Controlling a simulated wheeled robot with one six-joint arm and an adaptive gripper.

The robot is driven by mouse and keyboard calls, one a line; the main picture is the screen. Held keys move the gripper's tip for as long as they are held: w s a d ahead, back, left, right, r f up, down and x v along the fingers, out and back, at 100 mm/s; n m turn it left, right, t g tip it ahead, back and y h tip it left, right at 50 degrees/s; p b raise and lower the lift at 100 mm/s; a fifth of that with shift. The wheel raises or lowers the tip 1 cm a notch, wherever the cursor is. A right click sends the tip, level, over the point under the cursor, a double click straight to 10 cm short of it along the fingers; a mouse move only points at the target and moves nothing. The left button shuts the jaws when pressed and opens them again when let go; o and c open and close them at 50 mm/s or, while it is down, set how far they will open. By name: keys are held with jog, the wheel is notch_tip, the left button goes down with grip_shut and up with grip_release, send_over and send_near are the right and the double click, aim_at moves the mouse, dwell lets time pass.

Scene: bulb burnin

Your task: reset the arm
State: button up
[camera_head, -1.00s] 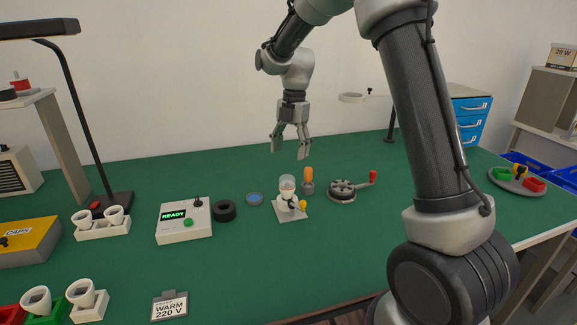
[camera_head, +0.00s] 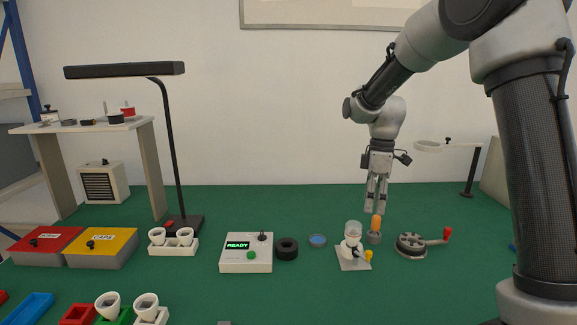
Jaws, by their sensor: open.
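My gripper (camera_head: 375,194) hangs from my raised arm on the right of the view. Its fingers point down above the green table (camera_head: 310,289), and nothing shows between them. The fingertips appear just above an orange-handled tool in a grey holder (camera_head: 375,236); the exact gap in depth cannot be told. The arm's upper links reach in from the top right, and a thick dark link stands along the right edge.
A small glass-topped stand (camera_head: 353,257), a crank device (camera_head: 412,246), a READY box (camera_head: 246,262) and a black ring (camera_head: 287,249) stand mid-table. A desk lamp (camera_head: 170,140) rises at left. A magnifier arm (camera_head: 467,165) stands right.

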jog(key=s+d+r+m+t, duration=0.2)
jog(key=s+m, duration=0.3)
jog(key=s, duration=0.4)
jog(key=s+d+r+m+t, duration=0.2)
jog(key=s+d+r+m, duration=0.2)
jog(key=s, duration=0.5)
jog(key=s+d+r+m+t, duration=0.2)
jog(key=s+d+r+m, duration=0.3)
jog(key=s, duration=0.4)
jog(key=shift+s+d+m+h, duration=0.15)
jog(key=shift+s+m+h, duration=0.15)
jog(key=shift+h, duration=0.1)
